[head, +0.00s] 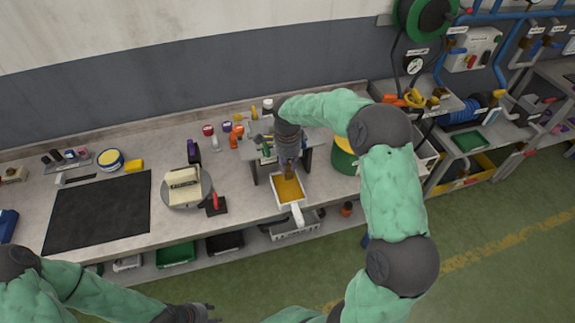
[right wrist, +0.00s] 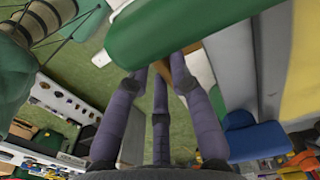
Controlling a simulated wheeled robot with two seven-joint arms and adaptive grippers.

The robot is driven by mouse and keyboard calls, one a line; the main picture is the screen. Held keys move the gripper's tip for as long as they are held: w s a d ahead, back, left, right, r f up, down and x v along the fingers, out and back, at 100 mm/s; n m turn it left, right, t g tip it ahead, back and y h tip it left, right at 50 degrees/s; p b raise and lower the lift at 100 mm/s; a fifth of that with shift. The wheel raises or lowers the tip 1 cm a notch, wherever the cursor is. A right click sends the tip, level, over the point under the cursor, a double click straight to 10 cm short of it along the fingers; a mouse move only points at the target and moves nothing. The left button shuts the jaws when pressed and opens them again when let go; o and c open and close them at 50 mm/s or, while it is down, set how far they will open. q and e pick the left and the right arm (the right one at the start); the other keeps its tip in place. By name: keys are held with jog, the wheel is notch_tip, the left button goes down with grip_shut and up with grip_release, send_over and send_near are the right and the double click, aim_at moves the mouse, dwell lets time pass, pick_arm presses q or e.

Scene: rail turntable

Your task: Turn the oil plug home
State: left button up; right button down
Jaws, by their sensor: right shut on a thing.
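My right gripper (head: 289,172) reaches down from above, its fingers over the near side of a stand (head: 308,157) and above a shallow pan of golden oil. In the right wrist view its purple fingers (right wrist: 162,72) close together at their tips. The oil plug itself cannot be made out; the fingers hide it.
A green drum with a yellow part (head: 345,160) stands close right of my right gripper. A round turntable (head: 204,197) carries a cream block (head: 184,183). A black mat (head: 98,212) lies to the left. Bins (head: 176,255) fill the shelf below. Small bottles stand behind.

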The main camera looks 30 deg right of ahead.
aim_at(287, 166)
dwell(0.3)
jog(key=c, duration=1.1)
grip_release()
jog(key=shift+r, duration=0.15)
notch_tip(287, 166, up, 12)
